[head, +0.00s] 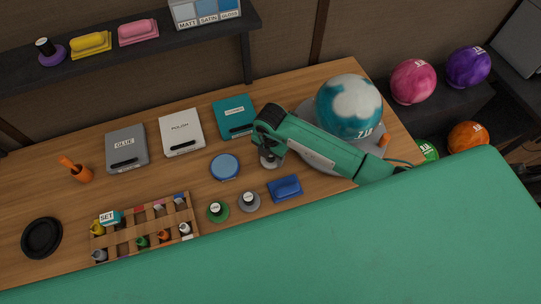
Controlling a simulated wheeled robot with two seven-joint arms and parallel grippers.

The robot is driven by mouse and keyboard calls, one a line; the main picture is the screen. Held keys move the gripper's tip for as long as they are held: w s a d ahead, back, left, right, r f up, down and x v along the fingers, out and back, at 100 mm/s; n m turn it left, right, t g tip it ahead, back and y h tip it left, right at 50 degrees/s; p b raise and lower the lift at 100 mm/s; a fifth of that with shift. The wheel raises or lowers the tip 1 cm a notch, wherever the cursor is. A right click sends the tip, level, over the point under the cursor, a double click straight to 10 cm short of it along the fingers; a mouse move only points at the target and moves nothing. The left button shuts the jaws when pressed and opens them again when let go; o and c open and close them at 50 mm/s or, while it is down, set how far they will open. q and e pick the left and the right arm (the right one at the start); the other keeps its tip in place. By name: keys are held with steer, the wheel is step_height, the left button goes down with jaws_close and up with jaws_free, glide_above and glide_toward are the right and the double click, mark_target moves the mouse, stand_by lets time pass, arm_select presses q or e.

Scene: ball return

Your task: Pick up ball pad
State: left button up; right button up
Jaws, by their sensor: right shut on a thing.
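My right gripper (269,155) points down over the middle of the table, its green arm reaching in from the right. It is shut on a small round grey pad (270,162), which is mostly hidden under the gripper. I cannot tell whether the pad touches the table. Two similar round pads with knobs, one green (217,212) and one grey (249,203), stand in front of it. A blue block-shaped pad (285,189) lies to their right. My left gripper is not in view.
A teal and white ball (349,106) sits on a grey stand (308,151) behind my right arm. A blue round tin (224,167) is left of the gripper. A wooden rack (122,238) of small bottles and several boxes stand further left.

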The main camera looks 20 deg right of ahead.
step_height(320, 180, up, 20)
steer(key=b, duration=0.2)
stand_by(0.4)
steer(key=shift+o, duration=0.9)
steer(key=shift+c, duration=0.5)
